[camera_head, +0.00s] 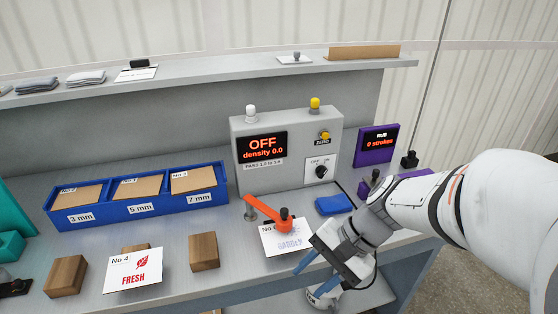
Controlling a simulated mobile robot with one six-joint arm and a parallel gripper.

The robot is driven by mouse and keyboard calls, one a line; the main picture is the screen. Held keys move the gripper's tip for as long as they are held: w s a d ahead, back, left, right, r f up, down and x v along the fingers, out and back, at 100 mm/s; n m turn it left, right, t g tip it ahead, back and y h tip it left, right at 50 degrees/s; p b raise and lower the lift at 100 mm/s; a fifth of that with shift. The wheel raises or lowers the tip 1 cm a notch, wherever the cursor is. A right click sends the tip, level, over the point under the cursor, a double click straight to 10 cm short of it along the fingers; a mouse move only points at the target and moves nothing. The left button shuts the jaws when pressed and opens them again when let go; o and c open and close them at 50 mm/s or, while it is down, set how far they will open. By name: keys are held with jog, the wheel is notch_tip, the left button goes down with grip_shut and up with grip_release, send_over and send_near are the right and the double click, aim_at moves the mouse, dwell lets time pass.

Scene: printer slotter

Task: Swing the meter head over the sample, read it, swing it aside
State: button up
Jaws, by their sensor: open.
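The orange meter head (265,211) is a flat swing arm on a small post, with a black knob (284,224) near its free end. That end overlaps the upper part of a white sample card (289,244) with blue print; whether it touches the card I cannot tell. The grey meter box (288,178) behind shows "OFF" and "density 0.0" on its display (262,147). It has a black OFF/ON dial (321,172) and a yellow ZERO button (325,135). My gripper (315,275) is open and empty, its blue fingers in front of the card, right of the knob.
A blue bin (140,211) with three compartments stands at left. A blue pad (334,204) lies right of the meter head. A purple counter (377,146) reads "0 strokes". A shelf (225,62) runs behind.

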jog(key=w+a+f+m+t+y+b, duration=0.1)
jog(key=w+a+f+m+y+b, duration=0.15)
jog(key=w+m+y, duration=0.3)
jog(key=m+t+y, duration=0.4)
jog(key=m+t, duration=0.4)
jog(key=m, duration=0.3)
send_near(278, 216)
jog(key=shift+w+a+r+n+b, duration=0.15)
jog(key=shift+a+r+b, duration=0.1)
jog(key=shift+a+r, duration=0.3)
jog(key=shift+w+a+r+n+b, duration=0.1)
jog(key=shift+w+a+r+b, duration=0.1)
jog(key=shift+a+r, duration=0.35)
jog(key=shift+t, duration=0.3)
jog(key=x, duration=0.7)
jog(key=shift+w+a+f+p, duration=0.15)
jog(key=shift+a+p, duration=0.1)
jog(key=shift+p, duration=0.05)
jog(key=shift+c, duration=0.5)
grip_shut()
